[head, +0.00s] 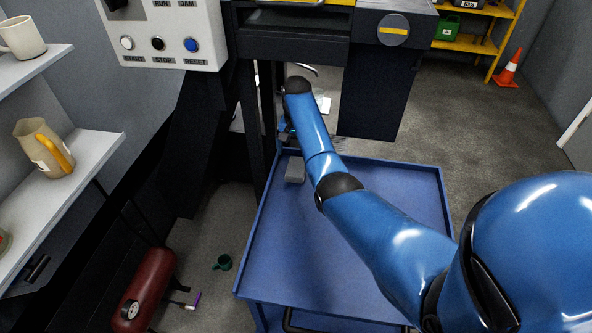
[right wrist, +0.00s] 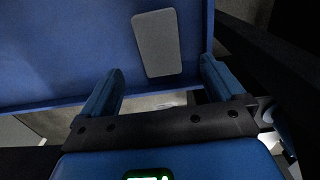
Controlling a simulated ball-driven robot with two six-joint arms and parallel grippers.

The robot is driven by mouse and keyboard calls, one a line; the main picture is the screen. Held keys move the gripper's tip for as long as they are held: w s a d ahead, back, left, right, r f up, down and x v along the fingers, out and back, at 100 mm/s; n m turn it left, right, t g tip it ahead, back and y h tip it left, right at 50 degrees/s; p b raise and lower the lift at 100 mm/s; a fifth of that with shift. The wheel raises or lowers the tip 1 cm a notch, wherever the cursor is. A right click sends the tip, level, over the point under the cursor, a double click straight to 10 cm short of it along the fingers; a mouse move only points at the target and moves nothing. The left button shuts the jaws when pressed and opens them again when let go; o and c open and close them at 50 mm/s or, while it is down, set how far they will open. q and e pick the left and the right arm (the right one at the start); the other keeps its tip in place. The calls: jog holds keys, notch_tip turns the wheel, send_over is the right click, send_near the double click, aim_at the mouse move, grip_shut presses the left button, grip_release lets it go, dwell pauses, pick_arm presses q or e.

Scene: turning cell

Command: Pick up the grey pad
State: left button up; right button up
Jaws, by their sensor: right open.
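The grey pad (head: 295,170) lies flat on the blue cart top (head: 290,245), near its far left corner. In the right wrist view the pad (right wrist: 158,44) is a light grey rounded rectangle, ahead of my right gripper and between the lines of its fingers. My right gripper (right wrist: 160,88) is open and empty, with its two blue fingers apart on either side and not touching the pad. In the head view my right gripper (head: 287,134) is small and partly hidden at the far edge of the cart, just beyond the pad. My left gripper is not in view.
The cart has a raised rim, and its top is otherwise clear. Dark machine posts (head: 262,120) stand close behind its far left corner. A control panel (head: 165,35) is at the upper left.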

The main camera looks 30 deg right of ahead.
aim_at(297, 167)
notch_tip(297, 167, down, 2)
jog(key=shift+s+f+b, duration=0.1)
jog(key=shift+f+b, duration=0.9)
jog(key=shift+f, duration=1.6)
jog(key=shift+r, duration=0.1)
jog(key=c, duration=1.2)
notch_tip(297, 167, up, 10)
jog(key=p, duration=0.2)
jog(key=shift+p, duration=0.4)
